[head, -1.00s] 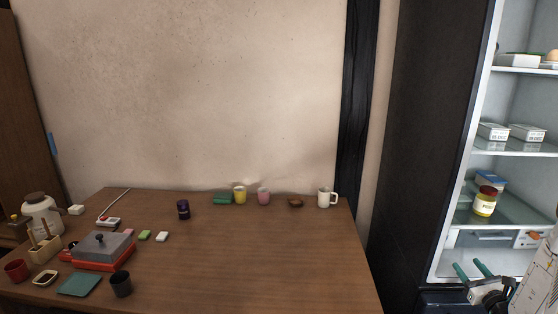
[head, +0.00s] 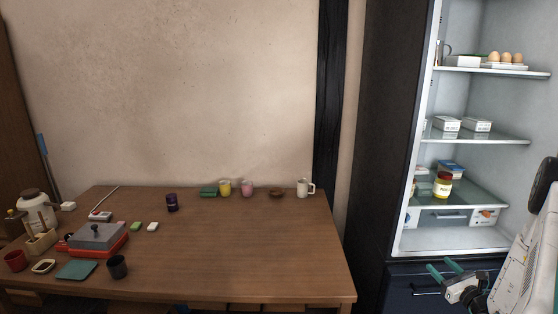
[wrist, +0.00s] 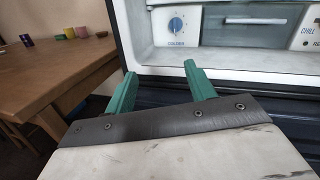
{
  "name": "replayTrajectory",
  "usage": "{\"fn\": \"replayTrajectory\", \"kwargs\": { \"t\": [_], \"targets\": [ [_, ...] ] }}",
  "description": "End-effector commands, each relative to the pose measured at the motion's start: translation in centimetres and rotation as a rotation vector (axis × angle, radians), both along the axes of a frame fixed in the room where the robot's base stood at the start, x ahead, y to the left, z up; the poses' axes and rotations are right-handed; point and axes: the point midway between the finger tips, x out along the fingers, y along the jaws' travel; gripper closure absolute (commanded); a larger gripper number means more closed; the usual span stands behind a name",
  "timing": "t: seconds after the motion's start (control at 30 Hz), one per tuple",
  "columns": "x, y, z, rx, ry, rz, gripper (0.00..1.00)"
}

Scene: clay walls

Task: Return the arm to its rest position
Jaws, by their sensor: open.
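My gripper (head: 444,267) is at the lower right in the head view, in front of the open fridge (head: 410,200). Its two green fingers stand apart with nothing between them. In the wrist view my gripper (wrist: 160,84) is open and empty, pointing at the fridge's lower edge and the drawer front with a blue dial (wrist: 176,25). My arm (head: 530,265) reaches in from the right edge of the head view.
A wooden table (head: 230,250) on the left holds a grey-lidded red cooker (head: 97,237), cups and a white mug (head: 305,188). The fridge shelves hold a yellow jar (head: 442,185), white cartons (head: 446,124) and eggs (head: 506,58). The fridge bottom is bare.

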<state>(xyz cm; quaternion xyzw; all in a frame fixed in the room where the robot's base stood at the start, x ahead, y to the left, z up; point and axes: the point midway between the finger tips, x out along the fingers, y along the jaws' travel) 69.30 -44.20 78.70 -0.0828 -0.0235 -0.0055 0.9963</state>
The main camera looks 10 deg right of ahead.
Motion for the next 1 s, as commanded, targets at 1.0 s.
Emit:
{"fn": "replayTrajectory", "kwargs": {
  "t": [1.0],
  "targets": [
    [-11.3,32.8,18.2,-0.752,0.277,1.525,0.45]
  ]
}}
